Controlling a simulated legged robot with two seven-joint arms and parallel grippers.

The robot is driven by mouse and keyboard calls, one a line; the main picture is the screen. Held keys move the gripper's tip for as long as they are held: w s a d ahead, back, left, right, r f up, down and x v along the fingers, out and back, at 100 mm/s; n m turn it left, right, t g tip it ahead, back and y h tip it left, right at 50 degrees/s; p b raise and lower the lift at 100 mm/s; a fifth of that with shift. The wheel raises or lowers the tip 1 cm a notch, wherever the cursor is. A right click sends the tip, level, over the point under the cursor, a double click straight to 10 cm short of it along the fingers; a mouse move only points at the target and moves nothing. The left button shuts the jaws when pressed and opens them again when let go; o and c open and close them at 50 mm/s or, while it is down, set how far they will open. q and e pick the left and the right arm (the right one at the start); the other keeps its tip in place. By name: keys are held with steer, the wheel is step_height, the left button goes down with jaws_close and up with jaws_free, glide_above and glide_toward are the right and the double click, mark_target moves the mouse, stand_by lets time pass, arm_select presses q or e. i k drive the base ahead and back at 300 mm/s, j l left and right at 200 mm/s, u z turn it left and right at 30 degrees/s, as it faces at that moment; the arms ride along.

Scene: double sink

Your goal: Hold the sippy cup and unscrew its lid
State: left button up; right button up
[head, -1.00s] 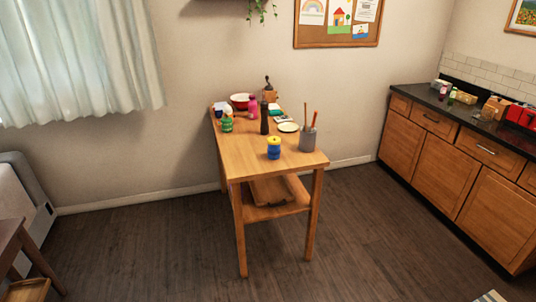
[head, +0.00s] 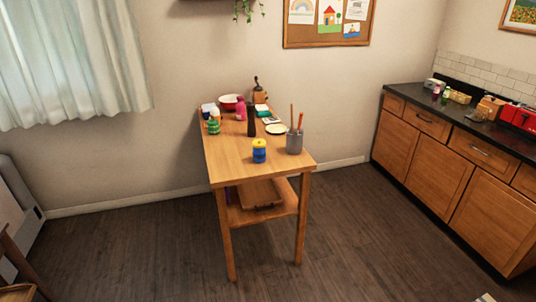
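A small blue cup with a yellow lid (head: 259,150) stands upright near the front of the wooden table (head: 228,165); it looks like the sippy cup, and the lid is on it. Nothing is touching it. Neither of my grippers shows in the head view, and the table is some distance ahead of me.
On the table are a grey utensil holder (head: 294,143), a dark bottle (head: 251,121), a green item (head: 214,127), a pink bottle (head: 240,108), a red bowl (head: 230,102) and a plate (head: 276,129). A counter (head: 455,125) runs along the right. The floor before the table is clear.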

mark_target(259, 154)
steer(key=i+j+z, duration=0.1)
steer(key=z, duration=0.35)
steer(key=i+j+z, duration=0.15)
steer(key=z, duration=0.25)
steer(key=j+z, duration=0.25)
steer(key=z, duration=0.2)
steer(key=i, duration=0.05)
